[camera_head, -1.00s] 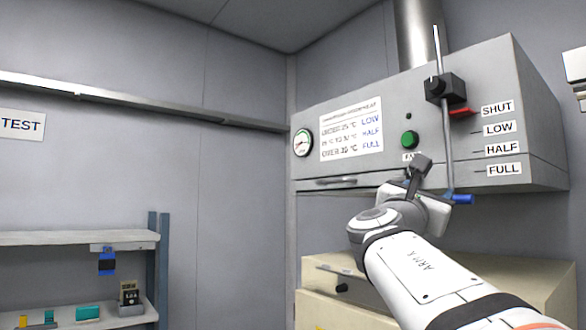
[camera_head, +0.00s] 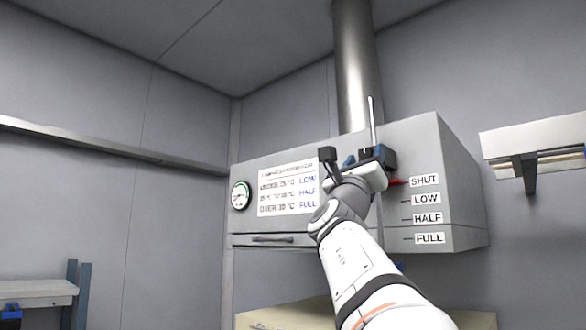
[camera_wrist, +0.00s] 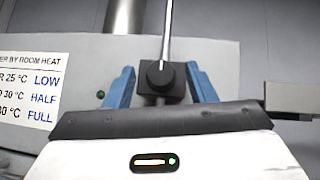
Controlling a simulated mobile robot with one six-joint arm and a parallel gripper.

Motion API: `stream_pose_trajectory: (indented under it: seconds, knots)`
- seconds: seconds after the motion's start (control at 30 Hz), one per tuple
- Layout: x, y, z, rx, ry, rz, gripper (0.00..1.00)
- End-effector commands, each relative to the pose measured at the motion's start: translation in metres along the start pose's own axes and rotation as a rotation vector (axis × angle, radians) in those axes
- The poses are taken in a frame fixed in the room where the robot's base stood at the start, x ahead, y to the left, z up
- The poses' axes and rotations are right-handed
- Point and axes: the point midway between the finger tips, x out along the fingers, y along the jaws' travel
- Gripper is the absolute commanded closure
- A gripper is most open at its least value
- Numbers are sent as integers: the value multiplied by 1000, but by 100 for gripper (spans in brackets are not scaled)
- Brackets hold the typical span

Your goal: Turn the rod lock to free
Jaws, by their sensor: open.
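The rod lock is a black block with a round knob (camera_wrist: 160,75) on its front; a small white mark at the knob's top points up in the wrist view. In the head view the black block (camera_head: 388,156) is partly hidden behind my gripper (camera_head: 362,158). A thin vertical rod (camera_head: 372,118) runs through the block. In the wrist view my gripper (camera_wrist: 160,88) is open, its blue fingers on either side of the block with nothing held between them. Contact with the knob cannot be told. A red pointer (camera_head: 397,182) sits by the SHUT label (camera_head: 424,181).
The grey hood (camera_head: 455,210) carries LOW, HALF and FULL labels below SHUT, a heat notice (camera_head: 288,188) and a gauge (camera_head: 241,195). A round duct (camera_head: 354,70) rises behind it. A wall-mounted shelf (camera_head: 535,138) is at right.

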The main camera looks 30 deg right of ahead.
Motion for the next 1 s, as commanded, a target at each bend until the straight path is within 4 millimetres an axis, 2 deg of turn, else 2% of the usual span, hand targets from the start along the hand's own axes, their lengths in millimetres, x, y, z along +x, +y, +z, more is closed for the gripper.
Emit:
stream_pose_trajectory:
  seconds: [0.3,0.83,1.0]
  knots:
    - [3,0,-1,0,1,0,50]
    - [2,0,-1,1,1,1,94]
    - [3,0,-1,6,1,-4,94]
